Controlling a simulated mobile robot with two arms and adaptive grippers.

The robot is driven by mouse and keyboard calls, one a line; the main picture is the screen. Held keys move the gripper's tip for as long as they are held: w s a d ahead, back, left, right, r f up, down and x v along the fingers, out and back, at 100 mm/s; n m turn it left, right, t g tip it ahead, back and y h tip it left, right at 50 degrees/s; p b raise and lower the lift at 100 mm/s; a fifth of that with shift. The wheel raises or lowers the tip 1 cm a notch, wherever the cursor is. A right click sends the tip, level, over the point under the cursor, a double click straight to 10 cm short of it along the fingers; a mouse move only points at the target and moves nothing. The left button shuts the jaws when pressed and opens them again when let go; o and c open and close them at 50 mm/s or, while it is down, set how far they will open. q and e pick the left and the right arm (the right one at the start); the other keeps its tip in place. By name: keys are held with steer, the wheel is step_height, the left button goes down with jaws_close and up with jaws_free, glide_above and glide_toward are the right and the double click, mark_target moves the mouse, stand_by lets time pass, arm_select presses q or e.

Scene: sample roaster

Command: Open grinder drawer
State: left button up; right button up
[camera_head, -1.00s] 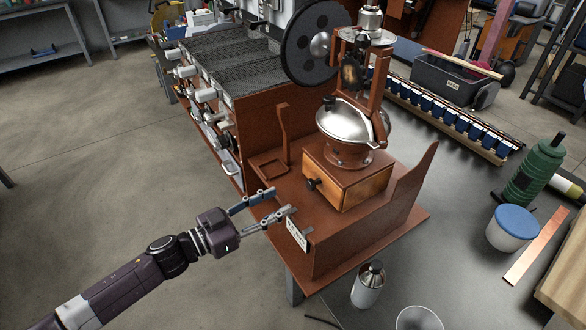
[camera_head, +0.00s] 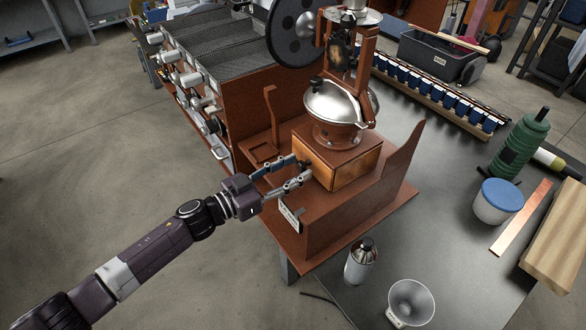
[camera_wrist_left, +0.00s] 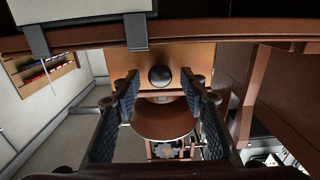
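The grinder (camera_head: 338,106) stands on a brown wooden base on the table, with a silver domed hopper and a dark flywheel. Its wooden drawer (camera_head: 331,170) is in the front of the box below the hopper and looks shut. The drawer's dark round knob shows in the left wrist view (camera_wrist_left: 160,76), between and beyond the fingertips. My left gripper (camera_head: 301,171) is open at the drawer front, with its fingers on either side of the knob. In the left wrist view the gripper (camera_wrist_left: 158,88) is empty. In the head view the fingers partly hide the knob. My right gripper is not in view.
A label plate (camera_head: 290,215) is on the base's front edge, below my left fingers. A silver canister (camera_head: 360,262) and a white funnel-like cup (camera_head: 411,303) stand to the right. A sample roaster (camera_head: 215,75) is behind left. A blue-lidded tub (camera_head: 497,201) stands at right.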

arm_select(q)
jaws_close()
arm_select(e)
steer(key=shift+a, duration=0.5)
arm_select(q)
steer(key=shift+a, duration=0.1)
steer(key=p+v, duration=0.3)
steer(key=v, duration=0.9)
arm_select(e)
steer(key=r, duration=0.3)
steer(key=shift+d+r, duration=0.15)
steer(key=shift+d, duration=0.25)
